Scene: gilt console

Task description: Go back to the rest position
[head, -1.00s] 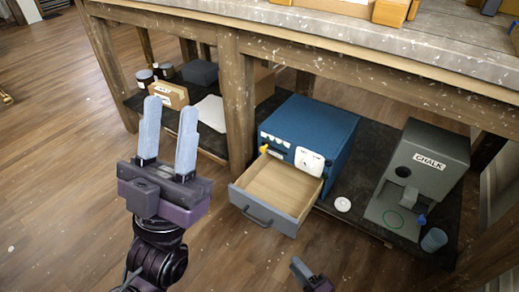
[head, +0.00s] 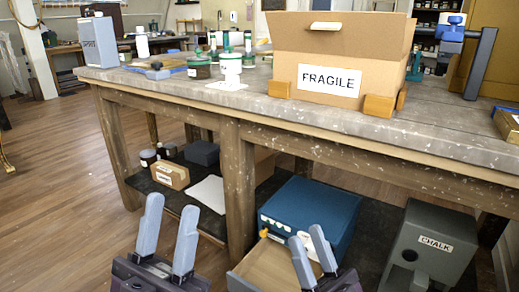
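My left gripper (head: 168,236) is at the bottom left of the head view, its two grey fingers pointing up and spread apart with nothing between them. My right gripper (head: 313,258) is at the bottom centre, its fingers also apart and empty. It overlaps the view of the open drawer (head: 268,266) of the blue cabinet (head: 312,216) under the table. I cannot tell how far it is from the drawer. The lower parts of both arms are out of view.
The wooden table (head: 195,92) stands ahead, with a FRAGILE cardboard box (head: 330,50), jars (head: 230,66) and a grey container (head: 98,42) on top. A grey CHALK box (head: 432,245) stands on the lower shelf at right. Open floor (head: 60,180) lies to the left.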

